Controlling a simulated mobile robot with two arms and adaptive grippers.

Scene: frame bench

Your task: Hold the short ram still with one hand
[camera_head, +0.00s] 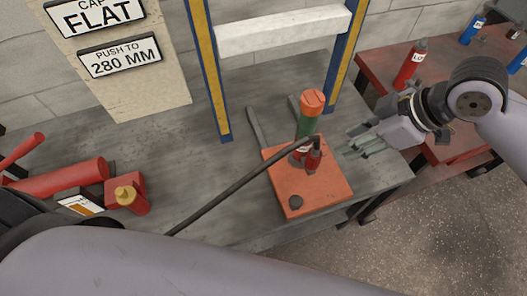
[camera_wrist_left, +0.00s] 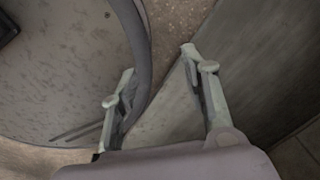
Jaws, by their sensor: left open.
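An upright cylinder with a green body and an orange-red cap (camera_head: 308,121), which appears to be the short ram, stands on an orange base plate (camera_head: 318,193) on the grey bench. A small red fitting (camera_head: 314,160) with a black hose is at its lower front. My right gripper (camera_head: 354,143) is open and empty, to the right of the cylinder and apart from it, fingers pointing left. In the left wrist view, my left gripper (camera_wrist_left: 157,70) is open with nothing between its fingers. The left gripper does not show in the head view.
A blue-and-yellow frame with a white crossbar (camera_head: 285,31) stands behind the plate. A red pump (camera_head: 70,178) with a brass knob lies at the left. The black hose (camera_head: 232,190) crosses the bench. A red table (camera_head: 385,62) at the right holds red and blue bottles.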

